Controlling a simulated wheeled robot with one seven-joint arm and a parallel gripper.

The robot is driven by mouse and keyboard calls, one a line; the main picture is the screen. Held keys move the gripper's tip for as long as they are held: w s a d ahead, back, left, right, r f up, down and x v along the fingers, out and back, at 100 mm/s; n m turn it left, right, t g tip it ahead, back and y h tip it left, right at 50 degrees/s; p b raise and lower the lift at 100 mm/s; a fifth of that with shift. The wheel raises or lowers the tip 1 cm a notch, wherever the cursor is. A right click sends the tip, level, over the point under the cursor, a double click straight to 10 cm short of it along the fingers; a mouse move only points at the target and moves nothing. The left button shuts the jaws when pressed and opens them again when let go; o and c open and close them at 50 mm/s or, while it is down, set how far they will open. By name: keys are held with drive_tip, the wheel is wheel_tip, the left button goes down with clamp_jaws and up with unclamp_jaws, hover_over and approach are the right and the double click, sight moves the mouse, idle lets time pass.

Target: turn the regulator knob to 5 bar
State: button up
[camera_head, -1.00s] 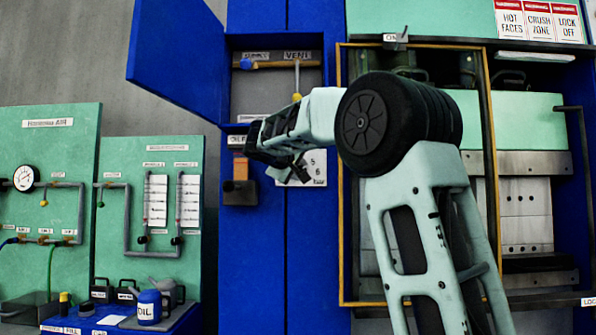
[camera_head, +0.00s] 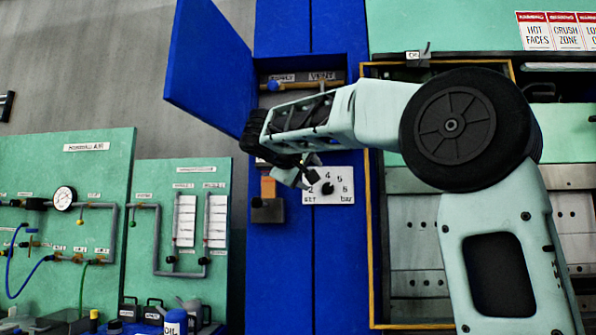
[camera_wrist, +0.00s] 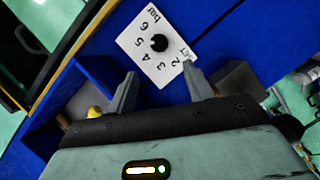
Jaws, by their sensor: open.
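The regulator knob (camera_head: 327,188) is a small black round knob on a white scale plate (camera_head: 343,196) marked with numbers, "SET" and "bar", on the blue press column. In the wrist view the knob (camera_wrist: 158,42) and the plate (camera_wrist: 165,72) lie beyond my fingertips, with the numbers turned sideways. I cannot read its setting. My gripper (camera_head: 302,176) is just left of the knob in the head view and hides part of the plate's upper left. In the wrist view my gripper (camera_wrist: 160,79) is open and empty, its two fingers apart from the knob.
An open blue cabinet door (camera_head: 212,70) stands left of a cabinet with a valve pipe (camera_head: 318,83). A brown-grey box (camera_head: 267,209) sits just left of the plate. A yellow-edged press frame (camera_head: 371,250) stands to the right. A green gauge panel (camera_head: 70,170) is at far left.

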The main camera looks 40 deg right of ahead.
drive_tip(key=v, duration=0.6)
drive_tip(key=shift+b, duration=0.3)
drive_tip(key=shift+a, duration=0.1)
drive_tip(key=s+a+f+n+y+p, duration=0.1)
drive_tip(key=a+f+n+y, duration=0.35)
drive_tip(key=a+f, duration=0.8)
drive_tip(key=a+f+n+y+p, duration=0.1)
drive_tip(key=a+f+n+y, duration=0.4)
drive_tip(key=a+f, duration=0.7)
drive_tip(key=s+a+f+g+y+p, duration=0.1)
drive_tip(key=s+a+f+g+y, duration=0.1)
drive_tip(key=s+f, duration=0.9)
drive_tip(key=s+a+f+g+y+p, duration=0.1)
drive_tip(key=s+a+f+g+y, duration=0.2)
drive_tip(key=s+a+f, duration=0.3)
drive_tip(key=s+f+y, duration=0.1)
drive_tip(key=s+f, duration=0.4)
drive_tip(key=s, duration=0.2)
drive_tip(key=shift+s+g, duration=0.2)
drive_tip(key=shift+g, duration=0.1)
drive_tip(key=shift+r+m, duration=0.1)
drive_tip(key=shift+m, duration=0.15)
